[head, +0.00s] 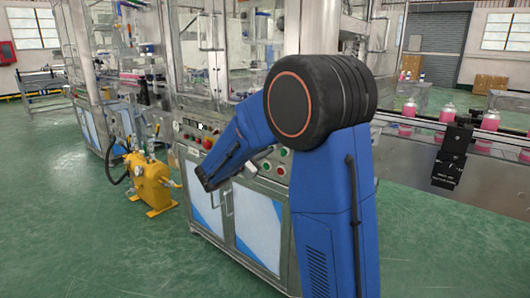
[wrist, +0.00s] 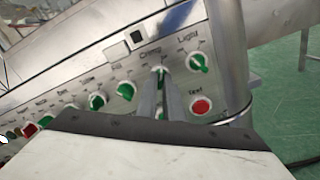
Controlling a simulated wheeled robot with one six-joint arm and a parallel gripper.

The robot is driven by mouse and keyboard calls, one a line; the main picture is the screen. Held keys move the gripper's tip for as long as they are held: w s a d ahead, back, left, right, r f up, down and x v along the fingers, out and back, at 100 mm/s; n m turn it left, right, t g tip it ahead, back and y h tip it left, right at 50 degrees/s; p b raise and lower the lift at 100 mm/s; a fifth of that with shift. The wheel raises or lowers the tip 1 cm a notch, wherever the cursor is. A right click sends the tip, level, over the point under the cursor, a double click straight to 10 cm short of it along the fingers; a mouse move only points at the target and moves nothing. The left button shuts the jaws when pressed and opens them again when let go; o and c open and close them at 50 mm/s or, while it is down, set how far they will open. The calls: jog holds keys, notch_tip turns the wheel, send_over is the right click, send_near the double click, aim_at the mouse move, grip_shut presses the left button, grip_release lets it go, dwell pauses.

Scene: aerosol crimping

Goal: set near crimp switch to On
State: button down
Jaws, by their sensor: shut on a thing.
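The Crimp switch (wrist: 159,69) is a small green knob under the label "Crimp" on the grey sloping control panel (wrist: 122,66). My gripper (wrist: 160,76) reaches up to it in the wrist view, with its two narrow fingers close together on either side of the knob. The gripper is shut on the knob and hides most of it, so its exact angle cannot be read.
The green Light knob (wrist: 197,62) sits right of the Crimp switch, and the red Test button (wrist: 201,106) below it. More green knobs (wrist: 126,91) line the panel to the left. A yellow pump unit (head: 153,183) stands on the floor left of the machine cabinet (head: 258,232).

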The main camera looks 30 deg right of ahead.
jog(key=c, duration=1.9)
grip_release()
jog(key=shift+a, duration=0.1)
jog(key=v, duration=1.7)
jog(key=shift+a, duration=0.15)
jog(key=shift+s, duration=0.1)
